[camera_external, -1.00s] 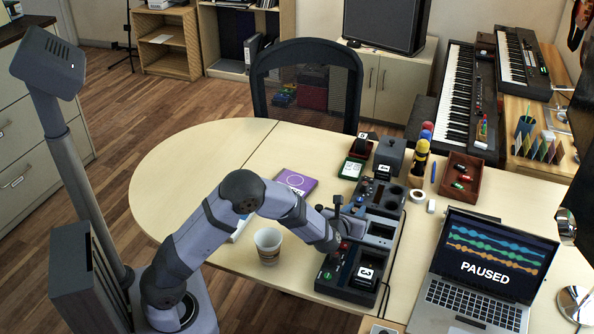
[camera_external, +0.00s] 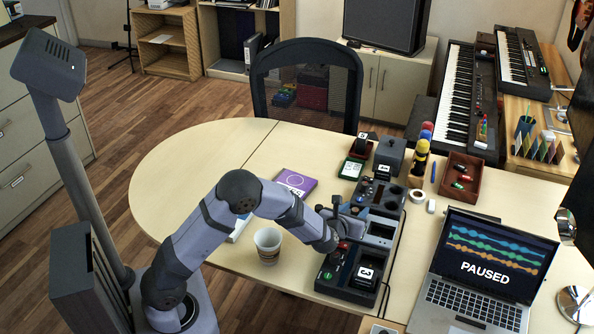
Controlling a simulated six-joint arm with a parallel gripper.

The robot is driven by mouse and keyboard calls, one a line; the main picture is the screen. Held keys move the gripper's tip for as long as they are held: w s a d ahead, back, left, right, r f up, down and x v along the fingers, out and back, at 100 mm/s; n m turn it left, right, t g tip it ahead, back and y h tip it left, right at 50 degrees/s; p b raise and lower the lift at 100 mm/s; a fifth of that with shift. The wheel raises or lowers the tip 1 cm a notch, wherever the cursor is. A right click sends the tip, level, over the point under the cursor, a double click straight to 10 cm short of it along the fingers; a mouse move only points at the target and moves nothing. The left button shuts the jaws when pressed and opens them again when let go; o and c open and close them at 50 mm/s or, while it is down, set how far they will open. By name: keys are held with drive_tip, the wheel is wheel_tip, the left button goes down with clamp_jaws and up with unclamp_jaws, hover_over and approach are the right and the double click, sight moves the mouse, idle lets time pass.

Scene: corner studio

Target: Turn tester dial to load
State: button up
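The tester (camera_external: 380,230) is a dark, long device on the table with a small screen and several controls. My gripper (camera_external: 345,240) is at its left side, close above the panel near a red knob (camera_external: 343,246). The fingers are small and dark here, so I cannot tell whether they are open or touching a dial. The dial and its marks are not readable, and my wrist hides part of the panel.
A purple box (camera_external: 297,184) lies behind my arm. A laptop (camera_external: 487,265) reading PAUSED stands right. The table's left part is clear.

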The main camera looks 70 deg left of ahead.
drive_tip(key=shift+v, duration=3.45)
drive_tip(key=shift+w, duration=0.1)
